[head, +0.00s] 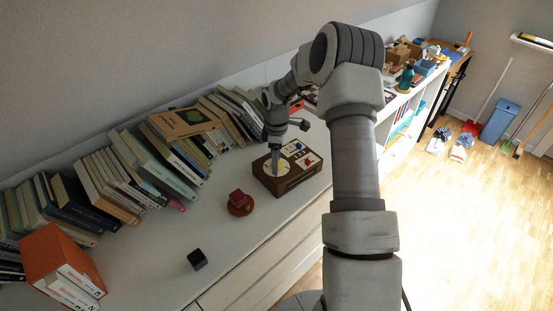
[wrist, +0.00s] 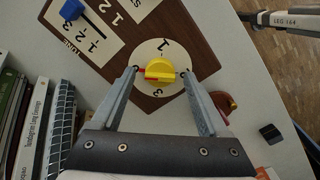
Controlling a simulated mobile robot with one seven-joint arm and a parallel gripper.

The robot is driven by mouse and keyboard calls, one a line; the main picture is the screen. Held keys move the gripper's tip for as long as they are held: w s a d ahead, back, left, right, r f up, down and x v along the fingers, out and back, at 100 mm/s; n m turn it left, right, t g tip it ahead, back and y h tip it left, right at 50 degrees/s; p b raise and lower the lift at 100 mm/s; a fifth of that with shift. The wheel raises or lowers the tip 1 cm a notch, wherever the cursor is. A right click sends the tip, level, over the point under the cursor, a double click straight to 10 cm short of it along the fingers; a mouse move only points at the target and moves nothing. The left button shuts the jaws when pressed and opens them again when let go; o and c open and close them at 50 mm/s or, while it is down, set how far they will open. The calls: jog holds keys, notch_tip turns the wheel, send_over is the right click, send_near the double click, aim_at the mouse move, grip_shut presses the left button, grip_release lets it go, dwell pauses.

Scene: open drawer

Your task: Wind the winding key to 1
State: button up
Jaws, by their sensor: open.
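The brown wooden box (head: 287,181) lies on the white top of the low cabinet; it also shows in the wrist view (wrist: 200,52). On it, the yellow winding key (wrist: 160,70) sits at the middle of a round cream dial (wrist: 150,50). The numeral 1 shows above the key and a 3 below it; red shows along the key's lower edge. The key lies roughly crosswise in the picture. My gripper (wrist: 159,76) is open, with one finger on each side of the key. In the head view my gripper (head: 275,168) hides the key.
A blue slider (wrist: 72,9) on a numbered plate is on the same box. Rows of books (head: 150,165) line the wall. The cabinet top between is clear.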

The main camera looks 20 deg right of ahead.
grip_shut()
jog(key=shift+m, duration=0.3)
jog(key=m+b, duration=0.1)
jog(key=m, duration=0.2)
jog(key=shift+f+m+b, duration=0.1)
jog(key=shift+m+b, duration=0.2)
jog(key=shift+m, duration=0.1)
jog(key=m+b, duration=0.1)
jog(key=m, duration=0.3)
jog(key=shift+m, duration=0.3)
jog(key=m, duration=0.4)
jog(key=shift+b, duration=0.4)
jog(key=m, duration=0.4)
jog(key=shift+m, duration=0.3)
